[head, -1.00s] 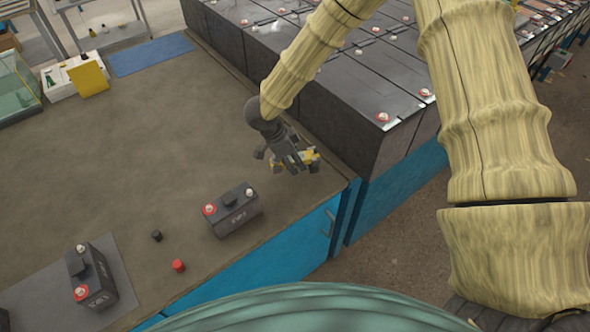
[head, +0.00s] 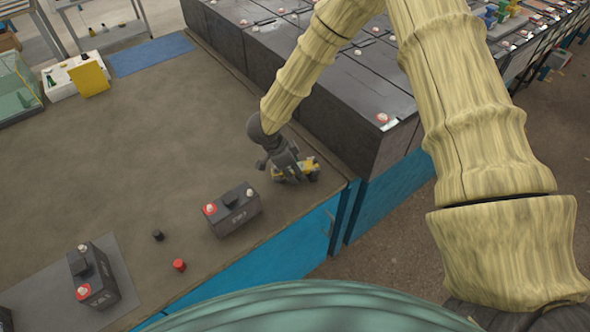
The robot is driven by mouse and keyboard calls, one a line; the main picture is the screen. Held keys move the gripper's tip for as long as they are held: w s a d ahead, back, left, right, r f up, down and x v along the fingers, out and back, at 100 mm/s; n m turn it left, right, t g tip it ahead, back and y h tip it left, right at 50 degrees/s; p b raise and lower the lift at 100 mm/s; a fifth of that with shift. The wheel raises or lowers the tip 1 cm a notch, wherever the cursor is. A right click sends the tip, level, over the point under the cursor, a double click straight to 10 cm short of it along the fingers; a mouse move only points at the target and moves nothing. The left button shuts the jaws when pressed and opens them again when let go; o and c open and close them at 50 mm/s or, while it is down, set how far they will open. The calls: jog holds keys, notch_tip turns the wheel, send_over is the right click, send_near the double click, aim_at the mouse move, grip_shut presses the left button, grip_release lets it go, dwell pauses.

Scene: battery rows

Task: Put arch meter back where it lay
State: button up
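The arch meter (head: 311,166) is a small yellow and dark grey piece near the front right corner of the brown bench top (head: 180,130). My gripper (head: 290,171) is dark grey, points down at the meter and appears shut on it, with yellow parts showing on both sides of the fingers. The fingers hide the middle of the meter. I cannot tell whether its underside touches the bench.
A black battery (head: 233,210) stands just left of my gripper; another battery (head: 92,277) stands on a grey mat (head: 40,295). A black cap (head: 158,235) and red cap (head: 179,265) lie between them. Tall dark battery rows (head: 345,100) border the bench's right side.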

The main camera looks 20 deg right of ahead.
jog(key=shift+o, duration=0.6)
jog(key=shift+r, duration=0.1)
jog(key=b+v, duration=0.1)
jog(key=v, duration=1.1)
jog(key=shift+b, duration=0.35)
